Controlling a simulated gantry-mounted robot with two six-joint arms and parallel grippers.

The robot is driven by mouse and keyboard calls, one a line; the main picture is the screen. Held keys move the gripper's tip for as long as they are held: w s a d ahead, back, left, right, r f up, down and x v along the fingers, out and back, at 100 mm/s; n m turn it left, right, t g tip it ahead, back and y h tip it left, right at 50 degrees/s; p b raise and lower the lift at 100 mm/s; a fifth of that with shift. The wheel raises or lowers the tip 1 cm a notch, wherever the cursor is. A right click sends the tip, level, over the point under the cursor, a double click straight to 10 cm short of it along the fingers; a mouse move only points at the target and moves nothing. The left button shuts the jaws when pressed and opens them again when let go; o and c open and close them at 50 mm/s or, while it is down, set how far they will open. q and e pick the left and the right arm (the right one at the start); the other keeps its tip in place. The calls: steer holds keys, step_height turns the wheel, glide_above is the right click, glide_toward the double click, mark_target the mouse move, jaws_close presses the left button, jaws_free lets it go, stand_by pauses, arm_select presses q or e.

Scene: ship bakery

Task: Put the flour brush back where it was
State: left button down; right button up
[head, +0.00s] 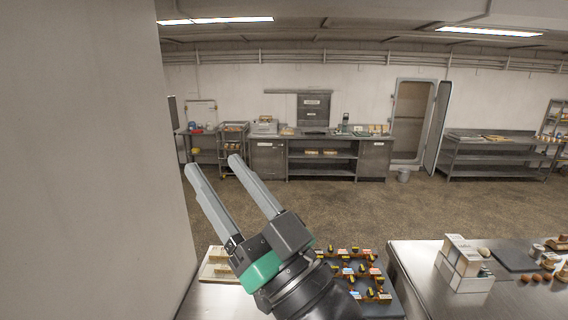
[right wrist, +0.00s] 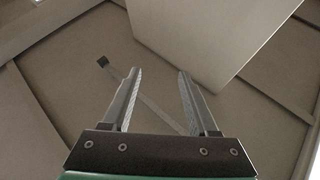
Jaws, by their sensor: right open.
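My right gripper (head: 211,163) is raised in the middle of the head view, fingers pointing up and to the left. It is open and nothing is between its fingers. In the right wrist view the two fingers (right wrist: 158,73) stand apart with only plain wall-like panels behind them. I cannot make out the flour brush in either view. My left gripper is not in view.
Below my right arm, a dark tray (head: 385,303) holds several small colourful pieces, and a pale board (head: 207,272) lies to its left. A steel table (head: 415,275) with white cartons (head: 462,262) is at right. A wall (head: 85,160) closes off the left.

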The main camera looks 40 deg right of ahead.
steer(key=s+d+r+n+t, duration=0.1)
steer(key=s+r+t, duration=0.2)
steer(key=s+r, duration=0.3)
steer(key=s, duration=0.3)
steer(key=shift+s, duration=0.25)
steer(key=shift+o, duration=0.5)
steer(key=shift+d, duration=0.1)
